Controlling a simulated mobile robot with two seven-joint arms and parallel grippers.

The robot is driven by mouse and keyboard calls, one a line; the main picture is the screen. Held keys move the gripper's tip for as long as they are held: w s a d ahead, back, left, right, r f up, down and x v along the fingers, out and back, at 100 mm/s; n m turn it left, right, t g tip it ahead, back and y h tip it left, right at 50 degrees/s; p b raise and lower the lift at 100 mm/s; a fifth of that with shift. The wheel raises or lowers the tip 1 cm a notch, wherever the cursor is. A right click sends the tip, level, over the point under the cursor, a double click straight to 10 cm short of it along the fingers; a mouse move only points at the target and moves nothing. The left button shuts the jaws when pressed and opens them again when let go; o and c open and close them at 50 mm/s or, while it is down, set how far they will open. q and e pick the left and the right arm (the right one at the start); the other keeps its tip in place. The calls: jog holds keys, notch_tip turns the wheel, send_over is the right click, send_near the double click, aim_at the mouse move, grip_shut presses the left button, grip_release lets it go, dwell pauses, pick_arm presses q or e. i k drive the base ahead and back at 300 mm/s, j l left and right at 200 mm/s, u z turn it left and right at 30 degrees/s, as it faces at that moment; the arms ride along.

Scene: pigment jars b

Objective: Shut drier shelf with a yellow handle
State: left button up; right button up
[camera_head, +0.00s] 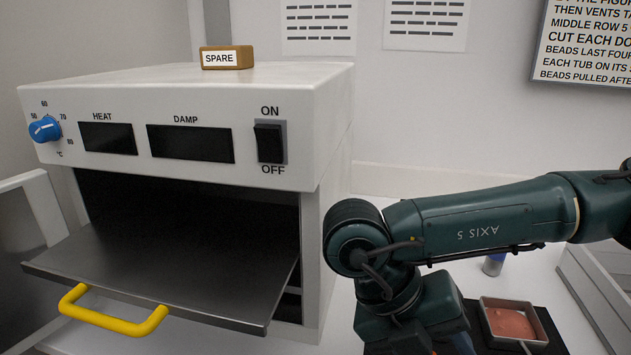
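The drier (328,120) is a white box with a dark open cavity at the left of the head view. Its grey metal shelf (170,275) is pulled out toward me and looks empty. A yellow handle (112,318) is fixed to the shelf's front edge. My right arm comes in from the right and bends down beside the drier. Its gripper is below the picture's lower edge and out of view, and no part of it shows at the handle. My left gripper is not in view.
A wooden block marked SPARE (227,58) sits on the drier's top. A light-coloured tray (590,290) is at the far right.

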aim_at(226, 263)
jog(key=k, duration=0.9)
